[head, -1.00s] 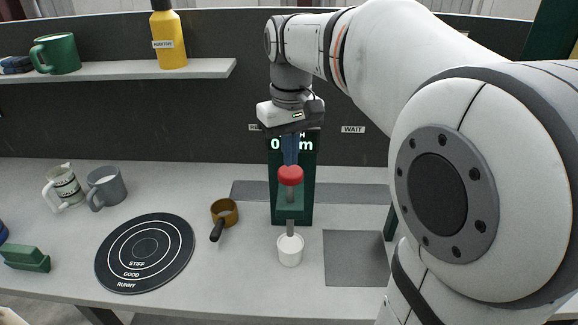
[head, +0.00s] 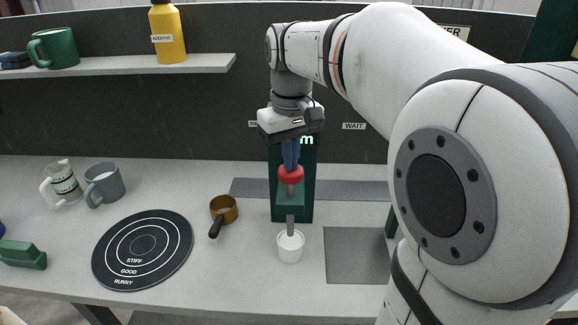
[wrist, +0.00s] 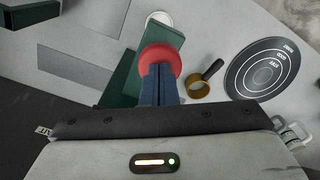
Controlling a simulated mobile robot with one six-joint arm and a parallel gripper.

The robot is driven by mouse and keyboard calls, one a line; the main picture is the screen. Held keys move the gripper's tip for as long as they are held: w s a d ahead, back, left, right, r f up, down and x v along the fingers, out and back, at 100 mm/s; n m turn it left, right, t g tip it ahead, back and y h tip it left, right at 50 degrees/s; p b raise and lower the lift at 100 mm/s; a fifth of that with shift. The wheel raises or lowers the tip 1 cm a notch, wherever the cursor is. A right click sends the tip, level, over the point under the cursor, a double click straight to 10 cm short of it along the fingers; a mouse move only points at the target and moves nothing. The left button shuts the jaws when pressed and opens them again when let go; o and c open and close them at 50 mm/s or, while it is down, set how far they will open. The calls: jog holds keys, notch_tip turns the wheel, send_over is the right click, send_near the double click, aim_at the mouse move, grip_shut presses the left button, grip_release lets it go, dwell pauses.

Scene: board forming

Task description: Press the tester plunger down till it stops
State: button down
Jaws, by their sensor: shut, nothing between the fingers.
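The tester is a dark green stand (head: 306,205) at the back middle of the bench. Its plunger has a round red knob (head: 290,174) on a grey rod, which runs down through a green block to a white cup (head: 290,246). My gripper (head: 290,166) points straight down, with its blue fingers shut and empty. The fingertips are right over the knob and appear to touch its top. In the wrist view the shut fingers (wrist: 160,75) overlap the red knob (wrist: 160,60). My gripper hides most of the tester display.
A brown-gold pan (head: 224,209) with a dark handle and a black ringed mat (head: 143,250) lie left of the tester. Two mugs stand further left. A grey pad (head: 355,256) lies right of the cup. A shelf (head: 120,67) runs along the back left.

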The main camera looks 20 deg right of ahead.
aim_at(291, 177)
jog(key=shift+f+b, duration=1.3)
jog(key=shift+f, duration=1.2)
notch_tip(291, 177, up, 5)
jog(key=p, duration=0.4)
jog(key=shift+f, duration=0.15)
jog(key=shift+r, duration=0.2)
jog(key=shift+r+p, duration=0.85)
jog(key=shift+p, duration=0.05)
notch_tip(291, 177, up, 7)
jog(key=p, duration=0.6)
